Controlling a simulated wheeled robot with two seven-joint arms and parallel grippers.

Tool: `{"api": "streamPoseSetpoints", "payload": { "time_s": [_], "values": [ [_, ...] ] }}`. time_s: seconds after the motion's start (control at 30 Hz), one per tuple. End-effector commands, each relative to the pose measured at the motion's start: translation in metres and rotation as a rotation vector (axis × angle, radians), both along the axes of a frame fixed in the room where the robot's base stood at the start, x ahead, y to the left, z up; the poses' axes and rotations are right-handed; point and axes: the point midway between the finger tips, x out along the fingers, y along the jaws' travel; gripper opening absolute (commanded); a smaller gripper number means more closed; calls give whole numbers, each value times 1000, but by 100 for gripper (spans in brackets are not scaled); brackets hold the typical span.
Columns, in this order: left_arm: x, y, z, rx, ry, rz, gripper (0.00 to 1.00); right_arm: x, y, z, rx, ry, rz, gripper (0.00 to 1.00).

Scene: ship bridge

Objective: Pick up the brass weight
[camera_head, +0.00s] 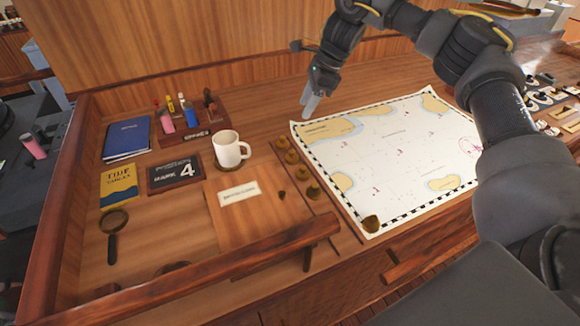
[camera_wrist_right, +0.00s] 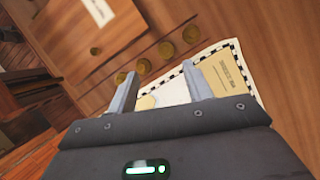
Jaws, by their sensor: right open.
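Several round brass weights stand in a row along the chart's left side, from the far one (camera_head: 282,143) to the near one (camera_head: 313,190). Another brass weight (camera_head: 371,222) sits on the chart's near corner. My right gripper (camera_head: 309,105) is above the desk at the chart's far left corner, beyond the row and touching none of it. In the wrist view the right gripper (camera_wrist_right: 160,85) has its fingers apart with nothing held. The row shows past the fingertips there, with one weight (camera_wrist_right: 190,34) nearest the chart corner. My left gripper is not in view.
The chart (camera_head: 390,140) lies flat on the desk. A white mug (camera_head: 229,150) stands left of the row. A pen rack (camera_head: 190,133), a blue book (camera_head: 127,138) and a magnifying glass (camera_head: 112,230) are further left. A wooden rail (camera_head: 240,262) runs along the front.

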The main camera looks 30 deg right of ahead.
Motion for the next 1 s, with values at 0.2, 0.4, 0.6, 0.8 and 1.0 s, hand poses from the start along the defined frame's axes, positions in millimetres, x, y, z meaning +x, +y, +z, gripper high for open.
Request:
{"api": "streamPoseSetpoints", "payload": {
  "time_s": [0.2, 0.4, 0.6, 0.8, 1.0],
  "values": [
    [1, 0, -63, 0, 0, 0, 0, -5, -9, -63, 0, 0, -13, 50],
    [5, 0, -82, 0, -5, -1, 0, -8, -15, -82, 0, 0, -24, 50],
    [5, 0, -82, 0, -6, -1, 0, -10, -17, -84, 0, 1, -28, 50],
    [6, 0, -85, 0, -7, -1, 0, -5, -7, -110, 1, 5, -26, 50],
    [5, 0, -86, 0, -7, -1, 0, 0, 3, -131, 1, 2, -25, 50]
  ]
}}
